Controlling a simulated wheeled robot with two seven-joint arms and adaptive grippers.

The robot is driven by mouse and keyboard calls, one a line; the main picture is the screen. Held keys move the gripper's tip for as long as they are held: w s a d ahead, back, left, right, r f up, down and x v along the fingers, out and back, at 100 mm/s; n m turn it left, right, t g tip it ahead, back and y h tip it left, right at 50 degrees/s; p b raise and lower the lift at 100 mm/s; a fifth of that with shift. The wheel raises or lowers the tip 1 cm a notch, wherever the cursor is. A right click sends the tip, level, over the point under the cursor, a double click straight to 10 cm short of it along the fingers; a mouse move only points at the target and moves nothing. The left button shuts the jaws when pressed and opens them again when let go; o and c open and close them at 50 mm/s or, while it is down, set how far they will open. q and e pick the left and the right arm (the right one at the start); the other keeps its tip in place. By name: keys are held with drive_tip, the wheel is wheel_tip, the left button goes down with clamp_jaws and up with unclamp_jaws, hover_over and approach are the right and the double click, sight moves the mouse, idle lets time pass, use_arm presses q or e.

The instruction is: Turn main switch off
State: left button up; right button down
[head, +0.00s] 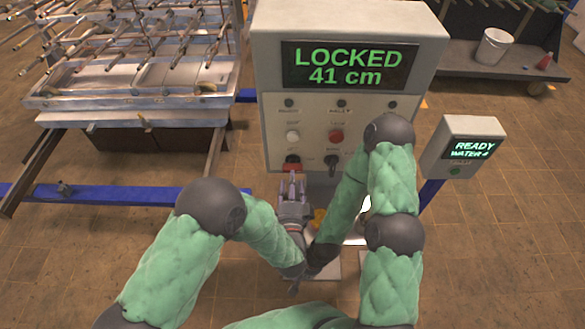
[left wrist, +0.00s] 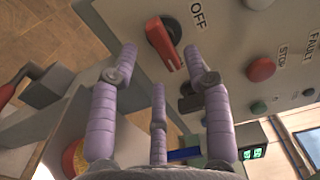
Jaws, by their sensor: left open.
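The main switch, a red rotary handle, shows in the left wrist view (left wrist: 165,42) on the cabinet's front, beside the printed word OFF. Its bar slants from upper left to lower right there. In the head view its red part (head: 291,168) shows at the panel's lower left, partly hidden by my left gripper. My left gripper (head: 291,177) is open, its purple fingers pointing at the switch. In the left wrist view the gripper's fingers (left wrist: 160,65) spread below and beside the handle; I cannot tell whether they touch it. My right gripper is hard to make out behind the arms.
The cabinet's display (head: 340,66) reads LOCKED 41 cm. A red button (head: 336,136), a white button (head: 293,136) and a black knob (head: 331,161) are close by. A smaller box (head: 462,147) reading READY WATER stands right. A metal rack (head: 140,75) stands left.

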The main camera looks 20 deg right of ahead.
sight(293, 165)
use_arm(q)
drive_tip(key=shift+x, duration=2.75)
clamp_jaws()
